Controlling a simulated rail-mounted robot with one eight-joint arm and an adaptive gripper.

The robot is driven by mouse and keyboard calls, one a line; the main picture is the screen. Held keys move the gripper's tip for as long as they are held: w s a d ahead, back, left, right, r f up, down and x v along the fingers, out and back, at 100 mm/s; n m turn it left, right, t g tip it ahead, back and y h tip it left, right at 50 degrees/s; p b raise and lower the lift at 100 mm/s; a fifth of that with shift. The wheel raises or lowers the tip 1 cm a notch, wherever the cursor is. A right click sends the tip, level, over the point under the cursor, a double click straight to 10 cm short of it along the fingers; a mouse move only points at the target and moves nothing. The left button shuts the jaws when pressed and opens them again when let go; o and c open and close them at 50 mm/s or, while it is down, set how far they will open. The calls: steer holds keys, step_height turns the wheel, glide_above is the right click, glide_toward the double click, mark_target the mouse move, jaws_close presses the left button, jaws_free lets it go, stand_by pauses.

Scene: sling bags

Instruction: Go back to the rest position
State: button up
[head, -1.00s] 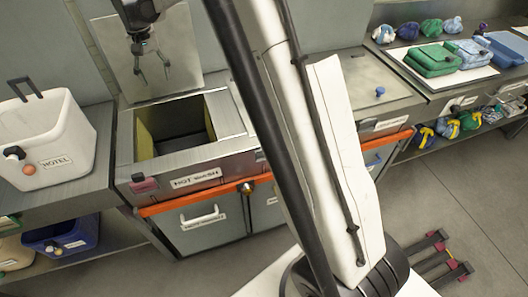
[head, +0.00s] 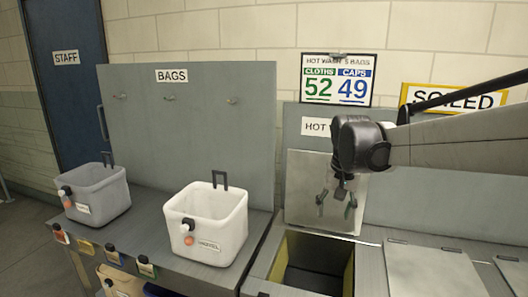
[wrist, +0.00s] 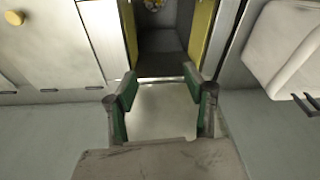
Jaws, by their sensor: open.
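My gripper (head: 336,208) hangs in front of the grey panel behind the open hot wash well, at the right of the head view. Its two fingers are apart and nothing is between them. In the wrist view, the fingers with green inner pads show around an empty gap (wrist: 160,90). The open well (head: 310,265) has yellow inner side walls and lies below my gripper. My arm comes in from the right edge of the head view.
A closed lid (head: 430,270) lies right of the well. A BAGS board (head: 190,140) with hooks stands behind the bins. The wall signs read 52 and 49.

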steer(key=s+f+n+t, duration=0.1)
steer(key=s+f+t, duration=0.1)
steer(key=s, duration=1.1)
steer(key=s+f+t, duration=0.1)
steer(key=s+t, duration=0.2)
steer(key=s, duration=1.1)
steer(key=shift+d+f+n+b, duration=0.35)
steer(key=shift+d+n+b, duration=0.05)
steer(key=shift+d, duration=0.05)
steer(key=shift+c, duration=0.5)
